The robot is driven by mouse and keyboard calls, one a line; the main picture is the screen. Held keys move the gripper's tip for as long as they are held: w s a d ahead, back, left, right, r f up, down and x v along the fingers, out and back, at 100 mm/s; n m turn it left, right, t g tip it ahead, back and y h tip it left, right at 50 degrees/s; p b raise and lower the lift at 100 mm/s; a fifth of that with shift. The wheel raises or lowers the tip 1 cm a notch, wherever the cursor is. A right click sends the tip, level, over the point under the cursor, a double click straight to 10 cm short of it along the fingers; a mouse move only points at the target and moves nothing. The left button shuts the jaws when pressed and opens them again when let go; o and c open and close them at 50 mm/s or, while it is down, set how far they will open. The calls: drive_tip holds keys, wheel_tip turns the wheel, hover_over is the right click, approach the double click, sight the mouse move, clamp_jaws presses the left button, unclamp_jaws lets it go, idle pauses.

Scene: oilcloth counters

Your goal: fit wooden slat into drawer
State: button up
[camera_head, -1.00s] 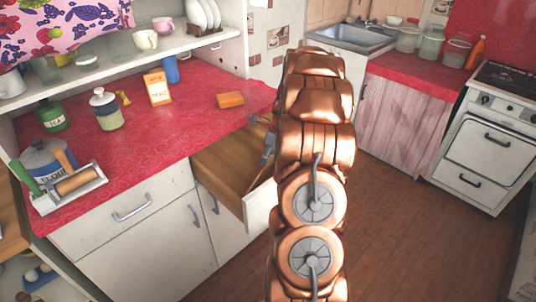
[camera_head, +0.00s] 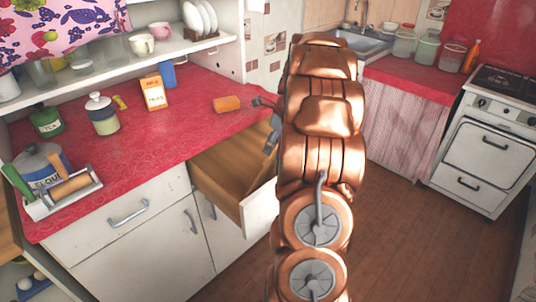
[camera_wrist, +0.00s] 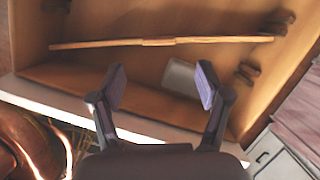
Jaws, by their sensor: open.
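The open drawer (camera_head: 215,186) has wooden inner walls and a pale front, and sticks out below the red counter. In the wrist view, the drawer's inside (camera_wrist: 75,75) fills most of the picture. A thin wooden slat (camera_wrist: 215,40) with a thicker middle runs across it, near the far part. Its ends lie near the side walls; I cannot tell whether they are seated. Dark brown brackets (camera_wrist: 247,73) are on the right wall. My gripper (camera_wrist: 162,86) is open and empty at the drawer's near side, apart from the slat. Its grey fingers (camera_head: 271,138) also show in the head view, partly hidden by my arm.
A pale flat object (camera_wrist: 179,76) lies in the drawer between my fingers in view. On the counter (camera_head: 150,150) stand an orange block (camera_head: 227,104), an orange-and-white box (camera_head: 153,93), jars and a flour tin (camera_head: 45,165). Floor is free to the right.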

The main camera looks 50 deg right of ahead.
drive_tip(key=shift+v, duration=2)
drive_tip(key=s+a+r+n+g, duration=0.1)
drive_tip(key=s+a+r+n, duration=0.15)
drive_tip(key=a+n, duration=0.8)
drive_tip(key=s+a+r+n+g, duration=0.15)
drive_tip(key=s+a+n, duration=0.3)
drive_tip(key=a, duration=1.15)
drive_tip(key=s+a+f+n+g, duration=0.1)
drive_tip(key=s+a+f+n, duration=0.1)
drive_tip(key=s+a+n, duration=0.4)
drive_tip(key=s+a+f+n+g+h, duration=0.1)
drive_tip(key=s+a+f+n, duration=0.1)
drive_tip(key=s+a+n, duration=0.4)
drive_tip(key=s+n, duration=0.4)
drive_tip(key=s, duration=0.3)
drive_tip(key=shift+s+a+n, duration=0.25)
drive_tip(key=shift+s+n, duration=0.05)
drive_tip(key=shift+n, duration=0.1)
drive_tip(key=shift+g, duration=0.25)
wheel_tip(320, 180, up, 3)
drive_tip(key=shift+f+p, duration=0.2)
drive_tip(key=shift+p, duration=0.9)
